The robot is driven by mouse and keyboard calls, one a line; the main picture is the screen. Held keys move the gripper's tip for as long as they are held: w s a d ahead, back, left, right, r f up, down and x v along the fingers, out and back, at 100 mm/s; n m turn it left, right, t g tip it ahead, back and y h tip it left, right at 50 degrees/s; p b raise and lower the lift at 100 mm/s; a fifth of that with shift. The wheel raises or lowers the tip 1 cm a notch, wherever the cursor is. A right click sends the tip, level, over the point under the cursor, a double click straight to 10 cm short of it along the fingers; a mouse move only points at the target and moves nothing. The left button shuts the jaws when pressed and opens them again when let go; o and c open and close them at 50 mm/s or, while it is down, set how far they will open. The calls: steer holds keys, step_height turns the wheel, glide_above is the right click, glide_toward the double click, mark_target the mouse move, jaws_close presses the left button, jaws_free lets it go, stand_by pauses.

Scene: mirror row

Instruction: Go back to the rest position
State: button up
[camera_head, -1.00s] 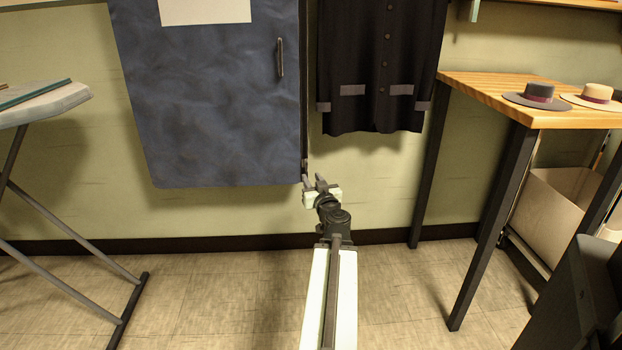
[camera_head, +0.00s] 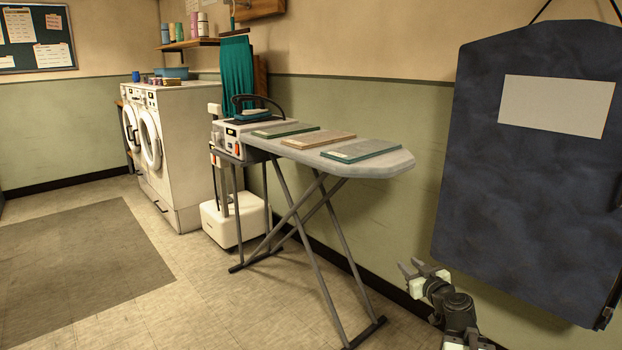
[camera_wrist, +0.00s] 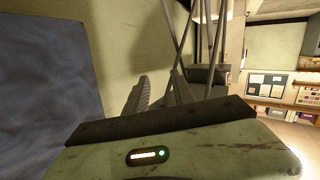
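My gripper (camera_head: 411,266) is at the lower right of the head view, low in front of the wall, between the ironing board and the blue garment bag. Its two fingers stand apart with nothing between them. In the wrist view the fingers (camera_wrist: 160,92) also show a gap and hold nothing. My arm is low and reaches in from the bottom edge of the head view.
An ironing board (camera_head: 380,165) with an iron (camera_head: 258,114) and several flat boards stands left of my gripper. A dark blue hanging bag (camera_head: 530,190) is close on the right. Washing machines (camera_head: 185,145) stand farther back. The floor at left is open, with a grey mat (camera_head: 80,265).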

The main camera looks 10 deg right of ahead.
steer(key=a+f+n+g+y+p, duration=0.1)
steer(key=a+n+g+y+p, duration=0.2)
steer(key=a, duration=1.3)
steer(key=s+a+f+g+p, duration=0.3)
steer(key=s+a+f+g, duration=0.65)
steer(key=a, duration=0.35)
steer(key=s+d+f+m+g+h, duration=0.2)
steer(key=s+d+m+g+h, duration=0.2)
steer(key=s+d+m, duration=0.35)
step_height(320, 180, up, 38)
steer(key=s+n+p, duration=0.1)
steer(key=p, duration=3.6)
steer(key=shift+s+f+n, duration=0.15)
steer(key=shift+f+n, duration=0.1)
steer(key=shift+n, duration=0.1)
steer(key=shift+d+f+t, duration=0.1)
steer(key=shift+t, duration=0.15)
